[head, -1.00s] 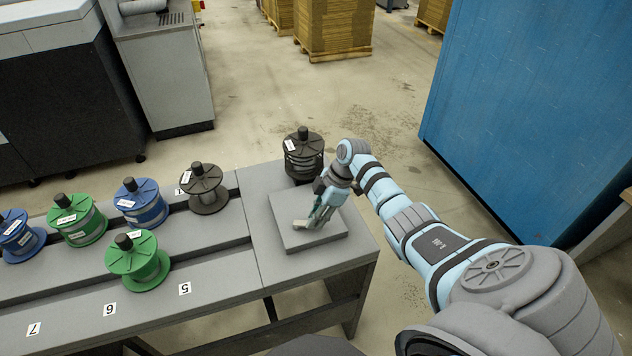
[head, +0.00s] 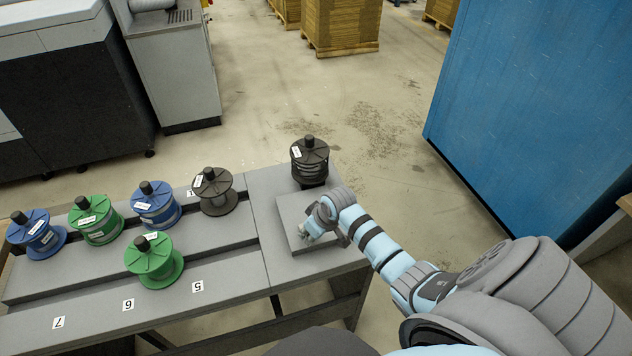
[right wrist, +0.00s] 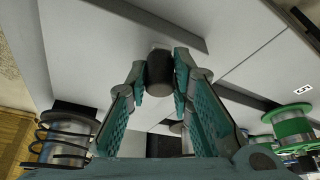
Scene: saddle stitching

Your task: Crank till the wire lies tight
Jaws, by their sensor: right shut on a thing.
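My right gripper (head: 304,235) is low over the grey square plate (head: 289,207) at the right end of the bench. In the right wrist view its fingers (right wrist: 160,77) are closed on a dark cylindrical knob (right wrist: 160,70), seemingly the crank's handle; the head view hides it behind the gripper. The black wire spool (head: 310,160) stands upright just behind the plate. In the right wrist view the spool (right wrist: 66,143) shows dark wire loops standing out from its core, apart from one another. My left gripper is not in view.
A dark spool (head: 214,190), blue spools (head: 155,205) and green spools (head: 154,259) stand along the grey bench (head: 230,282) to the left. A blue cabinet (head: 540,110) rises at the right. Open floor lies behind the bench.

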